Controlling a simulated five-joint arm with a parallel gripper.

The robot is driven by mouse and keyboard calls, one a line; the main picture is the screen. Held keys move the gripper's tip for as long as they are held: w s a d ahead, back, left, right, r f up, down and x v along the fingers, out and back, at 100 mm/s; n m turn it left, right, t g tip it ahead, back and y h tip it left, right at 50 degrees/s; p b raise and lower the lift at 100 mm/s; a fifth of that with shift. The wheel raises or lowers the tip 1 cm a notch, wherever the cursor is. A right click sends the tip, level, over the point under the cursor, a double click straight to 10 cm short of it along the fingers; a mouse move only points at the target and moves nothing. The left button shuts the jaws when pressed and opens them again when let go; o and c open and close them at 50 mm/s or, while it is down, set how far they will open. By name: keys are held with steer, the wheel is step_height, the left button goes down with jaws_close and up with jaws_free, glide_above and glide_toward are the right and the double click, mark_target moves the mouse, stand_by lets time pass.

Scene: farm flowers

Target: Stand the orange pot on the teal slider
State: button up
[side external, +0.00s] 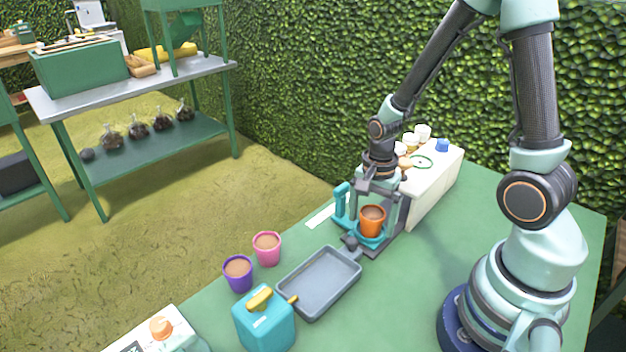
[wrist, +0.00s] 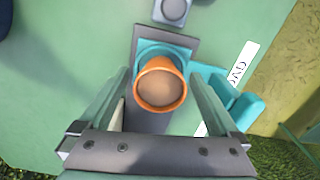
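The orange pot (side external: 373,221), filled with brown soil, stands upright on the teal slider (side external: 341,203), whose rim shows around the pot's foot. In the wrist view the pot (wrist: 160,90) is seen from above, with the teal slider (wrist: 237,101) showing behind it and to its right. My gripper (side external: 380,203) is just above and around the pot, pointing down. In the wrist view my gripper's fingers (wrist: 159,82) are spread, one on each side of the pot, with gaps visible. The pot's underside is hidden.
The slider sits on a dark grey track beside a white box (side external: 437,180) with cups on top. A grey tray (side external: 319,283), a pink pot (side external: 267,250), a purple pot (side external: 238,274) and a teal can (side external: 264,324) stand nearer. The green table is clear right of the tray.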

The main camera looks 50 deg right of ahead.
mark_target(372, 218)
steer(key=shift+r, duration=0.15)
steer(key=a+r+n+t, duration=0.2)
steer(key=a+r+n, duration=0.1)
steer(key=r+n, duration=0.5)
steer(key=s+a+r+n+t, duration=0.1)
steer(key=a+r+n+t, duration=0.2)
steer(key=r+n, duration=0.5)
step_height(372, 218, up, 6)
steer(key=shift+f+t, duration=0.15)
steer(key=shift+t, duration=0.15)
